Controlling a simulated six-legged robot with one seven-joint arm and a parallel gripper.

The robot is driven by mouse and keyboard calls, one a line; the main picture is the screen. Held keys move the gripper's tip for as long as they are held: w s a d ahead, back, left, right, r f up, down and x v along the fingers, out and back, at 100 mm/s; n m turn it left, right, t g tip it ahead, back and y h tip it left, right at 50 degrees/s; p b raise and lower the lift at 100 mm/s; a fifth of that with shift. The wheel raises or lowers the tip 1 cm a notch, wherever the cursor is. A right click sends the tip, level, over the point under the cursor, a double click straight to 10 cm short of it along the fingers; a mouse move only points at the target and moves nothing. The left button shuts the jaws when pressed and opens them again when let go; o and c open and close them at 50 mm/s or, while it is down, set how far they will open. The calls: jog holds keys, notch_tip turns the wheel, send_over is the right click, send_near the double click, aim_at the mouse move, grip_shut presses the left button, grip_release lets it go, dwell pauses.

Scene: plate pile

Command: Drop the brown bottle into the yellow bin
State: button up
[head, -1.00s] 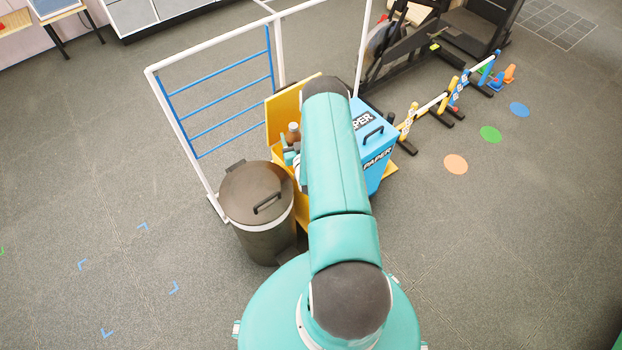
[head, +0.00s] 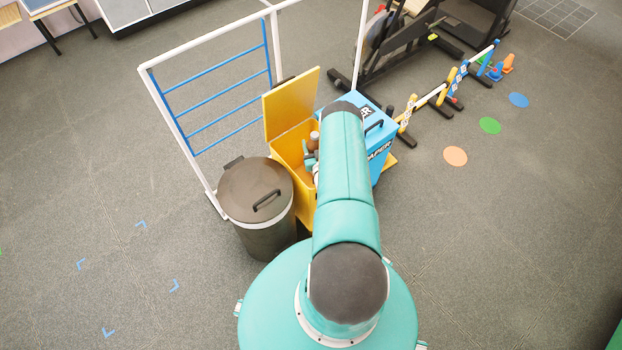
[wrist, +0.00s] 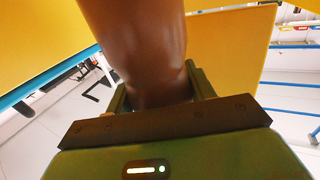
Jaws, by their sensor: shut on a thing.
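The brown bottle (head: 314,138) shows in the head view in front of the far part of the yellow bin (head: 284,150). My gripper (head: 310,160) is shut on the bottle, and my arm hides part of it. In the wrist view the bottle (wrist: 143,45) rises from between the green fingers of my gripper (wrist: 158,95), with yellow surfaces (wrist: 228,50) behind and to the sides. The bin's lid (head: 291,103) stands open at the back. The bottle lines up with the bin's opening; its height over the rim I cannot tell.
A dark round bin with a closed lid (head: 255,190) stands close on the left. A blue paper box (head: 383,135) stands close on the right. A white-framed rack with blue bars (head: 215,95) is behind.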

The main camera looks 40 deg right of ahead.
aim_at(315, 140)
jog(key=shift+f, duration=0.2)
jog(key=o, duration=1)
jog(key=shift+o, duration=0.2)
jog(key=shift+r, duration=0.5)
notch_tip(315, 140, up, 3)
jog(key=shift+f, duration=0.2)
jog(key=s+a+r, duration=0.2)
jog(key=r, duration=0.1)
jog(key=s+a+r, duration=0.1)
jog(key=r, duration=0.1)
jog(key=shift+s, duration=0.2)
jog(key=s+a+r, duration=0.4)
jog(key=s+a, duration=0.2)
jog(key=s, duration=0.1)
jog(key=shift+s+r, duration=0.15)
jog(key=shift+r, duration=0.05)
